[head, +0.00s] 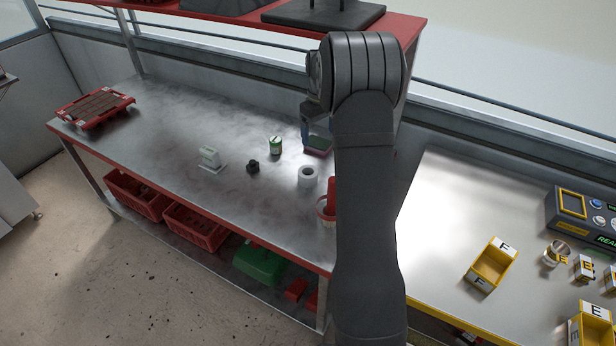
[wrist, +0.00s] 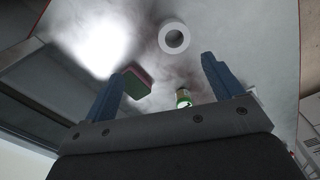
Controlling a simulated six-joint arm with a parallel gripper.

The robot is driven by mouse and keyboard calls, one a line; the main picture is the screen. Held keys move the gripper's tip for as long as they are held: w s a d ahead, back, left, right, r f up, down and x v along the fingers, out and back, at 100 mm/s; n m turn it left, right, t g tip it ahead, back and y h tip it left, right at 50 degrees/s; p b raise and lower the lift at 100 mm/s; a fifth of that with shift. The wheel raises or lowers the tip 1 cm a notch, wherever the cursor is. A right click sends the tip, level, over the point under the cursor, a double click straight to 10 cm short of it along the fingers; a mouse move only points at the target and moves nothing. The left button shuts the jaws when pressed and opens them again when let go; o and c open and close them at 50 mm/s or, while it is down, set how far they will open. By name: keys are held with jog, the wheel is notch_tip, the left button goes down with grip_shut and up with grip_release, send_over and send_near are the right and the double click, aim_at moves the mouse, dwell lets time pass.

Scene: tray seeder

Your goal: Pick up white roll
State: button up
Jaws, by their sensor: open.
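The white roll (head: 308,184) stands on the steel workbench (head: 190,130), just left of my arm in the head view. In the wrist view the roll (wrist: 174,50) shows as a white ring with a dark hole, beyond the tips of my gripper (wrist: 164,78). My gripper's two blue fingers are spread apart and hold nothing. In the head view most of my gripper is hidden behind my arm. A finger part shows above and behind the roll, apart from it.
A green-and-red block (head: 318,145) and a green-white can (head: 275,146) stand near the roll. A red container (head: 325,212) is partly behind my arm.

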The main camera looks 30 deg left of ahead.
jog(key=a+n, duration=0.1)
jog(key=a, duration=0.1)
send_near(309, 172)
jog(key=f, duration=0.5)
jog(key=shift+w+d+f, duration=0.1)
jog(key=shift+w+d, duration=0.05)
jog(key=shift+w, duration=0.1)
jog(key=f, duration=0.5)
jog(key=shift+s+f, duration=0.1)
jog(key=shift+s, duration=0.25)
jog(key=c, duration=1.1)
